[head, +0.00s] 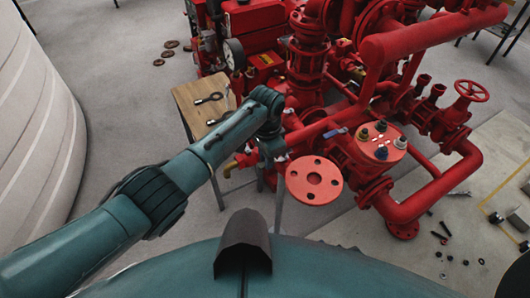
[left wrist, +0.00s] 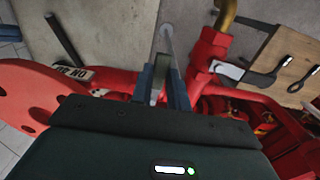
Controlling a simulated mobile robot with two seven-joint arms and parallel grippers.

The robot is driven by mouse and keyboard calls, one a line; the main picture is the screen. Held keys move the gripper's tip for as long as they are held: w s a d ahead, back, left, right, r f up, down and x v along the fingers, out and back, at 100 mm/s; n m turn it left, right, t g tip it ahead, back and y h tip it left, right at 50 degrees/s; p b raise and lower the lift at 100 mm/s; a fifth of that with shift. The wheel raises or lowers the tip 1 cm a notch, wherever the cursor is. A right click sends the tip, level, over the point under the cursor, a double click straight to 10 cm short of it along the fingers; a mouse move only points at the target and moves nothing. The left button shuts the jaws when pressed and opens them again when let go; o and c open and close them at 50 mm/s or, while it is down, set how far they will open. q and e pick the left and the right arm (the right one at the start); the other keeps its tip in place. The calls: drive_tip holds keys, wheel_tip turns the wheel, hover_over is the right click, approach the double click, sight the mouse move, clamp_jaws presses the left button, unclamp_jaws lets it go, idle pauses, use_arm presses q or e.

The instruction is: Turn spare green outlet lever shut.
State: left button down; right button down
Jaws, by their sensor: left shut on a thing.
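My left gripper (head: 268,150) reaches in beside the red pump pipework, next to a small red valve body with a brass outlet (head: 230,168). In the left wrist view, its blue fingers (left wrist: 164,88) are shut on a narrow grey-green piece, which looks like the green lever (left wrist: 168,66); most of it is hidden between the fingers. The red valve body (left wrist: 207,50) with its brass end stands just right of the fingers. In the head view the lever is hidden by the gripper. My right gripper is not in view.
A wooden table (head: 188,94) with dark spanners (head: 209,98) stands behind the gripper. A round red flange (head: 314,180) is close on the right. Red pipes and a handwheel (head: 471,91) fill the right side. Loose bolts lie on the floor at right.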

use_arm(q)
drive_tip(key=shift+s, duration=0.1)
idle(0.3)
drive_tip(key=c, duration=1.3)
unclamp_jaws()
drive_tip(key=shift+c, duration=0.2)
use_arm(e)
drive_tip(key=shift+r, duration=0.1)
use_arm(q)
drive_tip(key=shift+r, duration=0.15)
drive_tip(key=shift+r, duration=0.35)
wheel_tip(320, 180, up, 12)
drive_tip(key=shift+b, duration=0.45)
drive_tip(key=shift+r, duration=0.15)
